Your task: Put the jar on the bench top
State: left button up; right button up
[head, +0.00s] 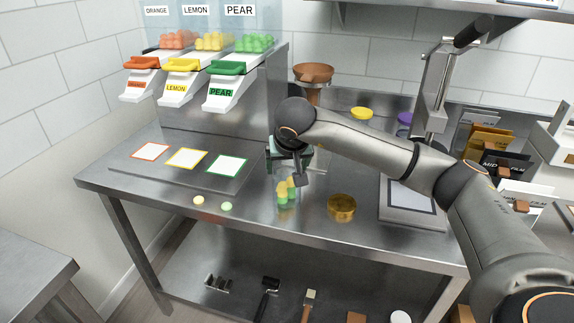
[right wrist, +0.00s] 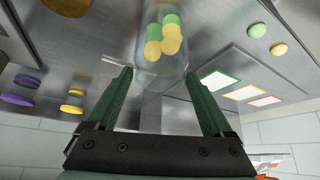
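The clear jar (head: 288,191), with yellow and green gummies inside, is near the middle of the steel bench top (head: 255,210). I cannot tell for sure whether its base touches the bench. My right gripper (head: 290,167) is just above and behind it, partly hidden by its own arm. In the right wrist view the jar (right wrist: 160,62) is between and just beyond the tips of my spread green fingers (right wrist: 160,75), and no clear grip shows. My left gripper is out of view.
Two loose gummies (head: 227,206) lie at the bench's front left, near three colour-framed squares (head: 187,158). A gold round lid-like piece (head: 341,207) is right of the jar. A flat scale-like plate (head: 412,203) is further right. The dispenser chutes (head: 180,86) stand back left.

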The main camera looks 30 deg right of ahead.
jog(key=shift+o, duration=0.9)
